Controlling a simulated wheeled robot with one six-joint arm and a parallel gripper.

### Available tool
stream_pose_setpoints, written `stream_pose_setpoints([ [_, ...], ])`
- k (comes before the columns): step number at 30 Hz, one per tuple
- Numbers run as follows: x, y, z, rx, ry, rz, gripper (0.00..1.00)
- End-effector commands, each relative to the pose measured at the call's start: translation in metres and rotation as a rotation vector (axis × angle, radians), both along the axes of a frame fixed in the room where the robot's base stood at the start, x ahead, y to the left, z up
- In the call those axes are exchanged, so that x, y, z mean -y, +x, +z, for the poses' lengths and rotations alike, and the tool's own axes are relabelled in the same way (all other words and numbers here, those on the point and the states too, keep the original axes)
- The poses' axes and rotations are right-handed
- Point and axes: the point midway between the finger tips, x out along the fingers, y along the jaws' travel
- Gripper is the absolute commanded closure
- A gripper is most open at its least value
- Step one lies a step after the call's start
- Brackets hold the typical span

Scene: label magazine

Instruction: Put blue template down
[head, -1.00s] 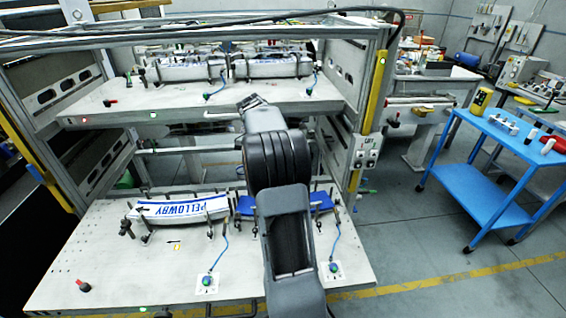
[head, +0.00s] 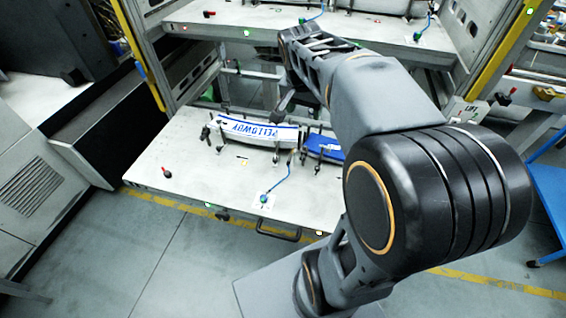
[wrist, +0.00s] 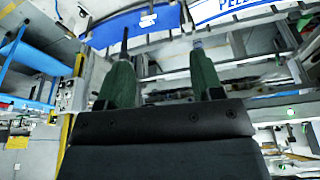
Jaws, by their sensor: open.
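The blue template (head: 325,147) lies on the lower shelf, right of a white curved piece lettered PELLOWBY (head: 256,132). My arm hides its right part in the head view. In the wrist view the blue template (wrist: 112,30) crosses the top left, with a small white patch on it. The lettered piece (wrist: 232,8) shows at the top right. My gripper (wrist: 161,44) is open and empty, its two green fingers apart. The fingertips appear near the template's edge in that view; I cannot tell the distance.
The lower shelf (head: 190,165) carries dark clamp posts, a red-topped knob (head: 167,173) and a blue cable. The upper shelf (head: 235,18) overhangs at the back. A yellow-edged frame post stands on each side. A blue cart (head: 549,190) is at the far right; open floor lies in front.

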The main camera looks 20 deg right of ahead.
Motion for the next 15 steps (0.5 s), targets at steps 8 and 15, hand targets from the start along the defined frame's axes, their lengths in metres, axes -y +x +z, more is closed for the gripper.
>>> stream_pose_setpoints([
  [8,-0.090,-0.076,-0.041,0.065,-0.018,0.658,0.40],
  [15,-0.109,-0.099,-0.059,0.091,-0.040,0.854,0.40],
])
